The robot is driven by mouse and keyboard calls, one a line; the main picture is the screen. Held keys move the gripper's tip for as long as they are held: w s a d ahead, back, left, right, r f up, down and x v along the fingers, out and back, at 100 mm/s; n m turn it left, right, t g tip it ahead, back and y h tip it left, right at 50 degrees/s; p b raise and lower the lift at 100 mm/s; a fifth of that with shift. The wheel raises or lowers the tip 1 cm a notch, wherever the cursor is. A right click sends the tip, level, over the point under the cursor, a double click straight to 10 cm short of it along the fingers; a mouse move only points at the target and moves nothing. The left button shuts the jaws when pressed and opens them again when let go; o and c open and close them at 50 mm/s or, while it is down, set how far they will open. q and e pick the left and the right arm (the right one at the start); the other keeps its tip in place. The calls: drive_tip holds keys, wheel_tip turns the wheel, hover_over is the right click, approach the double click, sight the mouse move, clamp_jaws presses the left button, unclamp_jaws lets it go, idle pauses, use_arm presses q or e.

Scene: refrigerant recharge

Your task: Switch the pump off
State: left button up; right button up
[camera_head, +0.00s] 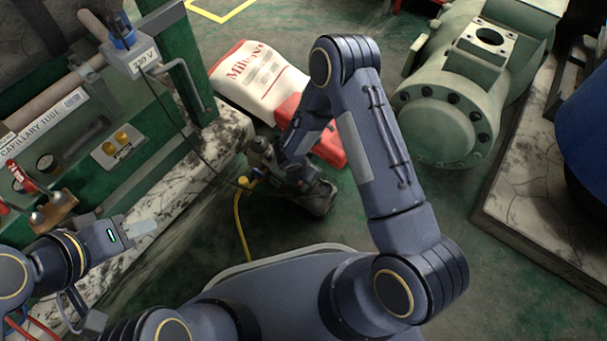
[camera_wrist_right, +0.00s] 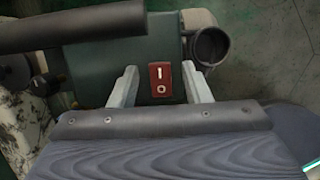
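The pump's rocker switch (camera_wrist_right: 160,80) is a small red plate marked I and O on a dark green housing (camera_wrist_right: 100,75) in the right wrist view. My right gripper (camera_wrist_right: 159,72) is open, with one pale finger on each side of the switch and nothing between them. Which side of the rocker is pressed in is too small to tell. In the head view the dark pump (camera_head: 318,200) is on the floor, partly hidden by my right arm. My left gripper (camera_head: 145,228) is beside the bench at the left; its finger gap is not clear.
A white sack (camera_head: 255,78) and a red object (camera_head: 330,148) lie beyond the pump. A yellow hose (camera_head: 240,225) runs along the floor. A large green compressor (camera_head: 450,110) stands at the right, and a bench with a capillary tube panel (camera_head: 85,150) at the left.

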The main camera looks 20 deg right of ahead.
drive_tip(key=p+v, duration=0.3)
drive_tip(key=v, duration=0.5)
drive_tip(key=shift+f, duration=0.15)
idle(0.4)
wheel_tip(320, 180, up, 8)
drive_tip(key=m, duration=0.5)
hover_over(299, 185)
drive_tip(key=d, duration=0.4)
drive_tip(key=s+d+r+m+y, duration=0.1)
drive_tip(key=s+d+r+m, duration=0.1)
drive_tip(key=d+r+m, duration=0.3)
drive_tip(key=s+d+r+m, duration=0.1)
drive_tip(key=r+m, duration=0.1)
drive_tip(key=r, duration=0.5)
drive_tip(key=s+a+r+m+t+y, duration=0.1)
drive_tip(key=s+r+m+t+y, duration=0.15)
drive_tip(key=s+r+m, duration=0.55)
drive_tip(key=s+r+m+t+y, duration=0.1)
drive_tip(key=s+r+m+y, duration=0.2)
drive_tip(key=s+r+m, duration=0.55)
wheel_tip(299, 185, up, 32)
drive_tip(key=s+n+p, duration=0.1)
drive_tip(key=p, duration=3.4)
drive_tip(key=shift+s+a+r+p, duration=0.15)
drive_tip(key=shift+s+p, duration=0.2)
